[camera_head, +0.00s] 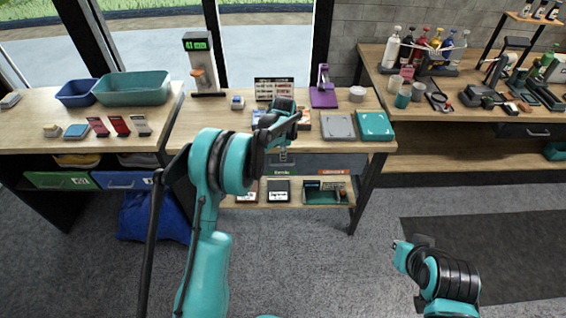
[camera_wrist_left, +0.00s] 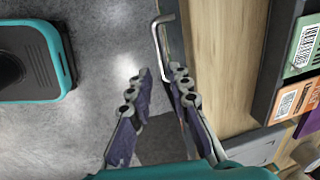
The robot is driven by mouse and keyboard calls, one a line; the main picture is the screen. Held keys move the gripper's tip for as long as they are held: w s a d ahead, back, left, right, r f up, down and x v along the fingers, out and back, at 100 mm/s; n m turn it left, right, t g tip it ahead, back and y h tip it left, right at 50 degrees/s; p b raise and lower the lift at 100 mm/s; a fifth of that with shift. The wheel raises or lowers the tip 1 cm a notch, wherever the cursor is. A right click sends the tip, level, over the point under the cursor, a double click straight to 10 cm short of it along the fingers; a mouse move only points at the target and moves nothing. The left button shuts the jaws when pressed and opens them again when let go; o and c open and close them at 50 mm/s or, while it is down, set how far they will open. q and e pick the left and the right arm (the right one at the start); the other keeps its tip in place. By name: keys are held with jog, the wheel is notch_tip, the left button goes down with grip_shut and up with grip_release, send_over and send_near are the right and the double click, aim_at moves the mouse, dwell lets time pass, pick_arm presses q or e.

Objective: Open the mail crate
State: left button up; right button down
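A dark blue-grey front (camera_head: 318,162) under the middle table's top appears to be the mail crate, though no readable label confirms it. A silver bent handle (camera_wrist_left: 158,45) sticks out from a dark front in the left wrist view. My left gripper (camera_head: 283,143) is just below the table's front edge, at that front, and partly hidden by its own wrist. In the wrist view my left gripper (camera_wrist_left: 159,76) is open and empty, with the handle beyond and roughly between its fingertips. I cannot tell whether they touch. My right arm shows at lower right; its gripper is not in view.
The middle table (camera_head: 205,125) holds a grey flat case (camera_head: 337,126), a teal flat case (camera_head: 374,126) and a purple device (camera_head: 323,95). A lower shelf (camera_head: 240,203) holds small boxes. A blue bag (camera_head: 150,218) lies at left. The floor in front is clear.

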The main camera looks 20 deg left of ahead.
aim_at(283, 165)
pick_arm(q)
jog(key=f+b, duration=0.1)
jog(key=f, duration=0.2)
jog(key=w+f+b, duration=0.1)
jog(key=f, duration=0.2)
jog(key=shift+w+a+f, duration=0.1)
jog(key=shift+a+f, duration=0.05)
grip_shut()
